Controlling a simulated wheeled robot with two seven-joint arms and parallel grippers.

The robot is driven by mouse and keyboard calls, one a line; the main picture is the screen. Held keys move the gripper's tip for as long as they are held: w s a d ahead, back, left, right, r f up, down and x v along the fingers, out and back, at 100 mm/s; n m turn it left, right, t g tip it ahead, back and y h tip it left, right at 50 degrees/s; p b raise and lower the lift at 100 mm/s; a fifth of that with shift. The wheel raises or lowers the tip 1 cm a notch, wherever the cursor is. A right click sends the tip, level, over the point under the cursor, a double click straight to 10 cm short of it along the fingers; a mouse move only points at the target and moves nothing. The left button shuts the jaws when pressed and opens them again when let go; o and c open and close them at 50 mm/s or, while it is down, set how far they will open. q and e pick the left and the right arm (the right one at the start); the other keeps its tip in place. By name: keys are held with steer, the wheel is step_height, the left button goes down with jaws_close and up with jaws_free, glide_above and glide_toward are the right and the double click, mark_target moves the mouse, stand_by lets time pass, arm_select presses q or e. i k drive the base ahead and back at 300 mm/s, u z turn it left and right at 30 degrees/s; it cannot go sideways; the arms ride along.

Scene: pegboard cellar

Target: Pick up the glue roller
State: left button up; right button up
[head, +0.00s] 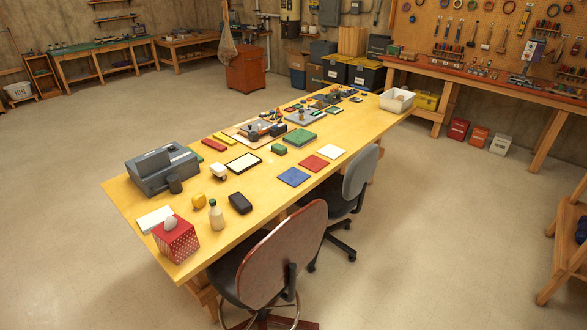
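A long yellow wooden table (130,205) stands in the middle of the room with many small things on it. I cannot tell for sure which one is the glue roller. A small rounded yellow object (199,201) lies near the table's near left end, between a grey machine and a bottle. A small white object with a dark base (218,172) stands farther along. A black rounded object (240,203) lies to the right of the yellow one. Neither of my grippers is in view.
A grey machine (160,172), a red tissue box (176,240) and a bottle (216,214) stand around the yellow object. Two chairs (275,255) (362,170) block the table's right side. Open floor (70,200) lies to the left.

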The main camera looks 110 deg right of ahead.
mark_target(219, 171)
steer(key=z, duration=1.2)
steer(key=i, duration=2.3)
steer(key=z, duration=2)
steer(key=i, duration=0.4)
steer(key=z, duration=0.1)
